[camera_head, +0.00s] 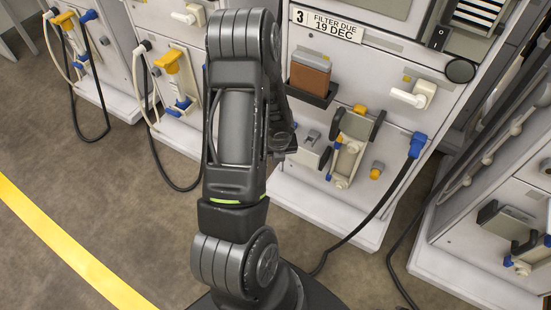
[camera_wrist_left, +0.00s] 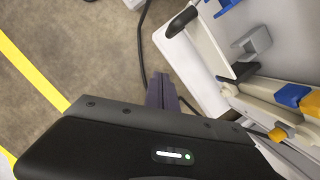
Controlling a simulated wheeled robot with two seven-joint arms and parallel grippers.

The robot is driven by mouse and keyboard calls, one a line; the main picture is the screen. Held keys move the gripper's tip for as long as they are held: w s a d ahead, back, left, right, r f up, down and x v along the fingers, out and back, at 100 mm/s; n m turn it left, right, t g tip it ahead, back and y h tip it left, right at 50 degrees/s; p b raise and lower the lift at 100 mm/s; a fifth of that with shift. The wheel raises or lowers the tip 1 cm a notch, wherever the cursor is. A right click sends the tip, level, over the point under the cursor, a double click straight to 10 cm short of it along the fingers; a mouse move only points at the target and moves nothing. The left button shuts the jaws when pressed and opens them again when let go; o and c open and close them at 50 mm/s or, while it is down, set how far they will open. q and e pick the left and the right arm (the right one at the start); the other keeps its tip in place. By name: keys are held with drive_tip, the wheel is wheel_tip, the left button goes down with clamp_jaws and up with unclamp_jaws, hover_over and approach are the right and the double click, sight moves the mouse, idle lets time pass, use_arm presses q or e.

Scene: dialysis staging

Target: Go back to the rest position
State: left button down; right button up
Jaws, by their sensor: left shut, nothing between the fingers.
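My left gripper (camera_wrist_left: 162,92) shows in the left wrist view as two dark fingers close together beyond the black wrist housing. It is shut and empty, with floor and the white base of a machine beyond it. In the head view one of my arms rises through the middle and folds over at the top. Its far end is mostly hidden behind its own links, in front of machine 3 (camera_head: 309,137), so the fingers cannot be made out there. My right gripper is in neither view.
More machines stand on both sides. Open floor (camera_head: 130,200) with a yellow stripe (camera_head: 70,245) lies left.

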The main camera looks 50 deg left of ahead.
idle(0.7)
use_arm(q)
drive_tip(key=w+d+f+n+t+h+p, duration=0.1)
drive_tip(key=d+n+h, duration=0.2)
drive_tip(key=d+n, duration=0.85)
drive_tip(key=d+f+n+t+h+p, duration=0.1)
drive_tip(key=d+n+h+p, duration=0.1)
drive_tip(key=d+n, duration=0.9)
drive_tip(key=s+d+r+n+g+p, duration=0.1)
drive_tip(key=s+d, duration=0.4)
drive_tip(key=d, duration=0.4)
drive_tip(key=s+d+r+n+g+h+p, duration=0.1)
drive_tip(key=s+d+n+p, duration=0.1)
drive_tip(key=s+d, duration=0.3)
drive_tip(key=d, duration=0.4)
drive_tip(key=shift+s+r+g+h, duration=0.2)
drive_tip(key=shift+s+g+h, duration=0.1)
drive_tip(key=shift+s, duration=0.05)
drive_tip(key=shift+n, duration=0.25)
